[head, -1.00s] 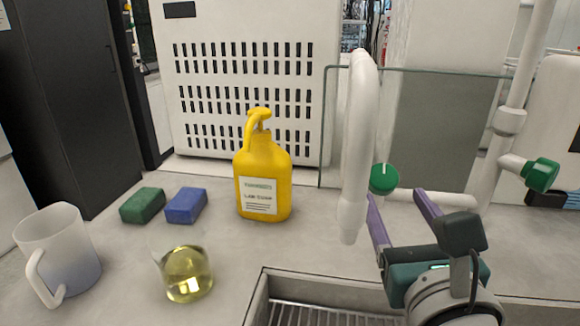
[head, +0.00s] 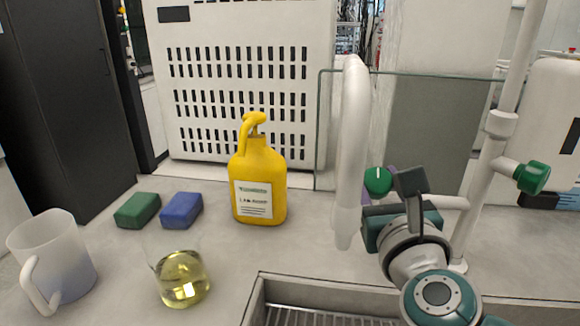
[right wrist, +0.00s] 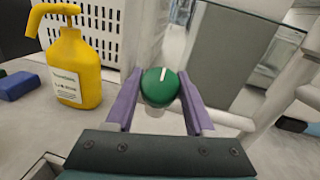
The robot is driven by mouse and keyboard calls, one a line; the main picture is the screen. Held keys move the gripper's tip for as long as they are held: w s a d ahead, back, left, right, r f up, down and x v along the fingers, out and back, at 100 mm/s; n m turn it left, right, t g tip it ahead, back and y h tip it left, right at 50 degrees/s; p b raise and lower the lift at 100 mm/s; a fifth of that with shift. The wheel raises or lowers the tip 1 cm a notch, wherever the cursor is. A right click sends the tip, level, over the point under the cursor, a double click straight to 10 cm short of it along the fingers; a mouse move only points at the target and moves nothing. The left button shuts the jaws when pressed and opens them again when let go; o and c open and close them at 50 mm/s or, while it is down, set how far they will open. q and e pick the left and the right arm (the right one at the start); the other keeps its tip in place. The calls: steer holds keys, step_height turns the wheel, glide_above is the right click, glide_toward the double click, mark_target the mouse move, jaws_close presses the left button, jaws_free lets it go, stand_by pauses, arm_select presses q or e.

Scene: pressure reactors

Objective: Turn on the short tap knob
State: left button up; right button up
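The short tap knob (head: 378,181) is round and green with a white line across its face; the line stands near vertical. It is on the white tap pipe, just right of the curved spout (head: 350,150). My right gripper (right wrist: 157,98) is open, with one purple finger on each side of the knob in the right wrist view, where the knob (right wrist: 160,87) shows between the fingertips. I cannot tell whether the fingers touch it. In the head view the wrist hides most of the right fingers (head: 378,188). My left gripper is not in view.
A second green knob (head: 532,177) sits higher on the tall white pipe (head: 487,165) at the right. A sink (head: 258,292) lies below the spout. A yellow soap bottle (head: 258,185), two sponges, a beaker (head: 181,278) and a mug (head: 62,262) stand to the left.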

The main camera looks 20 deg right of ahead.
jaws_close()
steer(key=shift+n+y, duration=0.6)
steer(key=shift+n, duration=0.1)
steer(key=n+y, duration=0.3)
steer(key=n, duration=0.1)
steer(key=shift+t+y, duration=0.3)
steer(key=n+y, duration=0.2)
steer(key=n+g+y+b, duration=0.1)
steer(key=n+y, duration=0.2)
steer(key=shift+n+g, duration=0.3)
steer(key=shift+a+n+g+y+b, duration=0.1)
steer(key=shift+n+g+y+b, duration=0.35)
steer(key=shift+n, duration=0.35)
